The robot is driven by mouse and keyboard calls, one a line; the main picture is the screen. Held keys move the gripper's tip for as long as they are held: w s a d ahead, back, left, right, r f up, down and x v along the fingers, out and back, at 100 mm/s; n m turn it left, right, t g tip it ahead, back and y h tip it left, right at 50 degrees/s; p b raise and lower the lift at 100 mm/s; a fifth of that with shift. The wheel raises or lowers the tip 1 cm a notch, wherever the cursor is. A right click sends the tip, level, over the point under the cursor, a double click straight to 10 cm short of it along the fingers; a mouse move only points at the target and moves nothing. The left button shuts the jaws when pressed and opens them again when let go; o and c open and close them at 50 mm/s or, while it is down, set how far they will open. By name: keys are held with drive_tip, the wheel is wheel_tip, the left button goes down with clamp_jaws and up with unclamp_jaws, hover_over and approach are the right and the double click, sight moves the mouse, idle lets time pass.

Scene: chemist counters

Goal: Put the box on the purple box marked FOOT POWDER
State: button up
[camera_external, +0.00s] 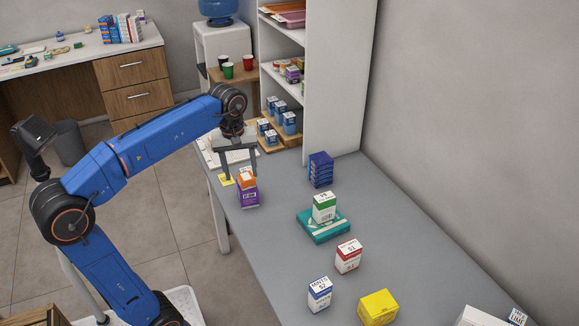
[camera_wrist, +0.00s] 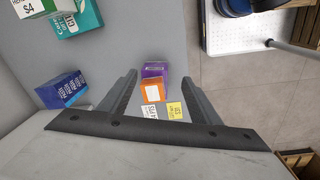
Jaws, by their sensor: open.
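A small orange and white box (camera_external: 246,178) appears to rest on top of a purple box (camera_external: 249,197) near the left edge of the grey counter. The marking on the purple box is too small to read. In the wrist view the orange box (camera_wrist: 153,89) and the purple box (camera_wrist: 154,69) show between my fingers, the orange one overlapping the purple one. My gripper (camera_external: 238,170) is open, with its fingers pointing down just above and behind the orange box. It holds nothing. The fingers in the wrist view (camera_wrist: 158,85) stand apart from both boxes.
A dark blue stack of boxes (camera_external: 320,170) stands to the right. A green and white box (camera_external: 324,207) sits on a teal box (camera_external: 323,228). Red, blue and yellow boxes stand nearer the front. A white shelf unit (camera_external: 336,80) rises behind. The left front counter is clear.

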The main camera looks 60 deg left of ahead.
drive_tip(key=s+d+f+m+t, duration=0.2)
drive_tip(key=s+d+f+m, duration=0.5)
drive_tip(key=f, duration=0.4)
drive_tip(key=s+d+f+m+t, duration=0.1)
drive_tip(key=s+d+f+m, duration=0.6)
drive_tip(key=s+f, duration=0.3)
wheel_tip(320, 180, down, 2)
drive_tip(key=shift+d+f+t, duration=0.15)
drive_tip(key=shift+f+t, duration=0.05)
drive_tip(key=shift+t, duration=0.2)
